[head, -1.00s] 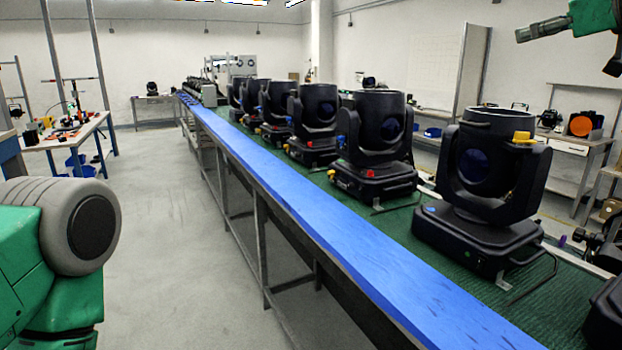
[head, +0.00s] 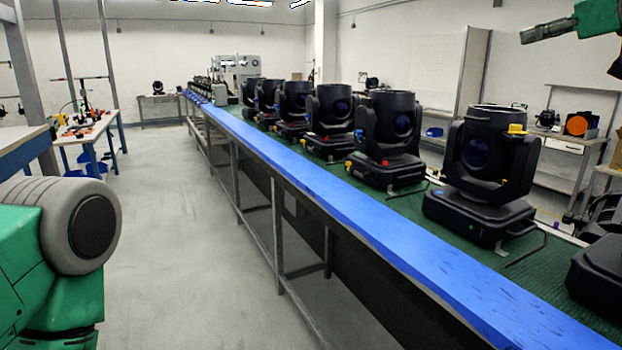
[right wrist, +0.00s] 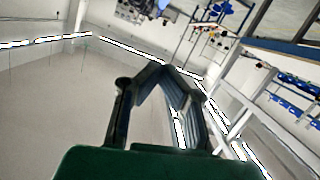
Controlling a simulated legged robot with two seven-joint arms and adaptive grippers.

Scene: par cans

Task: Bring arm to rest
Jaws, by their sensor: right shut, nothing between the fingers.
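My right gripper (head: 548,29) is high at the top right in the head view, raised in the air and apart from everything. It is shut and empty. In the right wrist view its two dark fingers (right wrist: 156,74) meet at the tips with nothing between them. My left gripper is out of view; only a green and grey part of my left arm shows at the lower left of the head view.
A long conveyor with a blue edge (head: 345,205) runs into the distance, carrying several black par cans (head: 484,170) on its green belt. A workbench (head: 88,132) stands at the left. The grey floor (head: 190,210) between them is clear.

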